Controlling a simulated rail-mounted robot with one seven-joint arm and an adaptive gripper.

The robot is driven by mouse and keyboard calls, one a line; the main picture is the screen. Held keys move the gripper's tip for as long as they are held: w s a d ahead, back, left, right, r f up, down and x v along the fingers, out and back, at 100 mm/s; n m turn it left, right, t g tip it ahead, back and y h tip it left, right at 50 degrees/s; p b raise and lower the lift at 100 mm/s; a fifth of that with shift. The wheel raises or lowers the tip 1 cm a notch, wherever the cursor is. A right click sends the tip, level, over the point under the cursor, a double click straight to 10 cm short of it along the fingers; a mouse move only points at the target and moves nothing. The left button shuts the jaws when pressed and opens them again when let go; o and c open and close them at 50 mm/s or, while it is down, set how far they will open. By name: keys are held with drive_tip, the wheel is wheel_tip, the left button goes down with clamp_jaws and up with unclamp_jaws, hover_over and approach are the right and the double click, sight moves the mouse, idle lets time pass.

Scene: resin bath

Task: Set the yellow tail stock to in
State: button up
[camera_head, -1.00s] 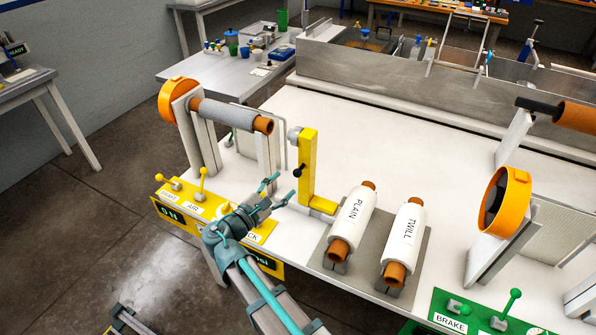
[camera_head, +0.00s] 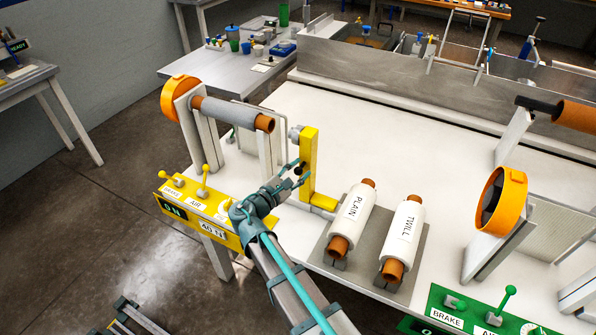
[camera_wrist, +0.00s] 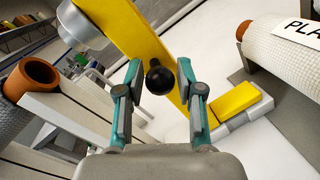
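The yellow tail stock (camera_head: 308,160) stands upright on the white bench, to the right of the roll on the left stand. Its grey round nose (camera_head: 295,134) points left toward the orange core end (camera_head: 265,124), with a gap between them. A black ball knob sticks out of the tail stock; it shows clearly in the wrist view (camera_wrist: 159,79). My gripper (camera_head: 290,174) is at the knob. In the wrist view its two teal fingers (camera_wrist: 165,85) are open, one on each side of the knob, with gaps showing on both sides.
The PLAIN roll (camera_head: 352,217) and TWILL roll (camera_head: 404,238) lie on a grey plate (camera_head: 372,280) close to the right. A yellow control panel (camera_head: 215,213) with levers is at the left. A green panel (camera_head: 460,312) is at the lower right. The bench behind the tail stock is clear.

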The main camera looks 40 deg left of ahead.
clamp_jaws()
drive_tip(key=s+a+b, duration=0.1)
drive_tip(key=a, duration=0.7)
drive_tip(key=shift+s+a, duration=0.15)
drive_tip(key=shift+a, duration=0.05)
drive_tip(key=shift+r, duration=0.1)
drive_tip(key=shift+o, duration=2.4)
unclamp_jaws()
drive_tip(key=shift+a, duration=0.15)
